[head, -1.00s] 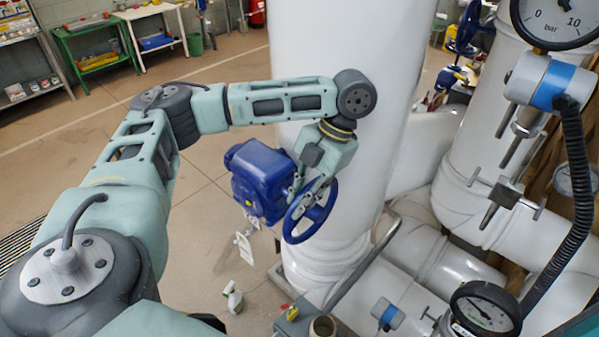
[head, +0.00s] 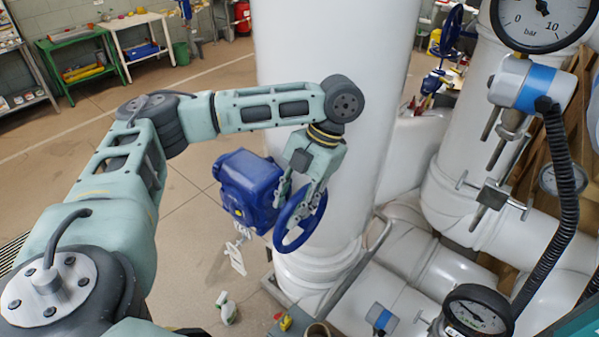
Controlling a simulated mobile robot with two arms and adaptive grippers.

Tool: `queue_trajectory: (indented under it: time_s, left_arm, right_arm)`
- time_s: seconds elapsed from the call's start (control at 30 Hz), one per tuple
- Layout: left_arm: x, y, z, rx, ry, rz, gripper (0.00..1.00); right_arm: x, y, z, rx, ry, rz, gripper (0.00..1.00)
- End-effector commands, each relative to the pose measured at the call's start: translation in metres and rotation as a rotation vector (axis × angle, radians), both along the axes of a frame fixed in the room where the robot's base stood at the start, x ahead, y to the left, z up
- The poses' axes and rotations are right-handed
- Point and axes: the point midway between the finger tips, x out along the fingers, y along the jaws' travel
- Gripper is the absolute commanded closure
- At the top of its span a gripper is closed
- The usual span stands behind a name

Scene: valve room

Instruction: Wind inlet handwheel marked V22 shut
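A blue handwheel (head: 279,237) sits on a blue valve gearbox (head: 243,186) in front of the thick white vertical pipe. A white tag (head: 236,258) hangs below the gearbox; its marking is too small to read, so I cannot confirm V22. My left gripper (head: 299,197) reaches down from above to the upper part of the wheel. Its two fingers stand apart, over the wheel's face and rim. The gripper hides part of the rim and hub, and I cannot tell whether the fingers touch. My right gripper is not in view.
The white vertical pipe (head: 335,90) stands close behind the wheel. White pipes, a pressure gauge (head: 478,311) and a blue-banded sensor (head: 545,85) with a black hose crowd the right. A spray bottle (head: 227,307) stands on the floor below. The floor at left is open.

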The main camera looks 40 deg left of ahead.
Motion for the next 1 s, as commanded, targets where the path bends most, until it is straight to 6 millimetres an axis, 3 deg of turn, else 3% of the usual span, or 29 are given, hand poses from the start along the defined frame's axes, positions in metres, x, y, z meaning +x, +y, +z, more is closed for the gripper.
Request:
queue_trajectory:
  time_s: [0.6, 1.0]
  left_arm:
    - [0.037, -0.017, 0.091, 0.002, -0.002, -0.001, 0.64]
    - [0.042, -0.019, 0.104, 0.000, 0.002, 0.000, 0.64]
  right_arm:
    - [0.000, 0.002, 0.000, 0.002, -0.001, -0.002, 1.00]
    - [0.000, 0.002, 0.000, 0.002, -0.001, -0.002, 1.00]
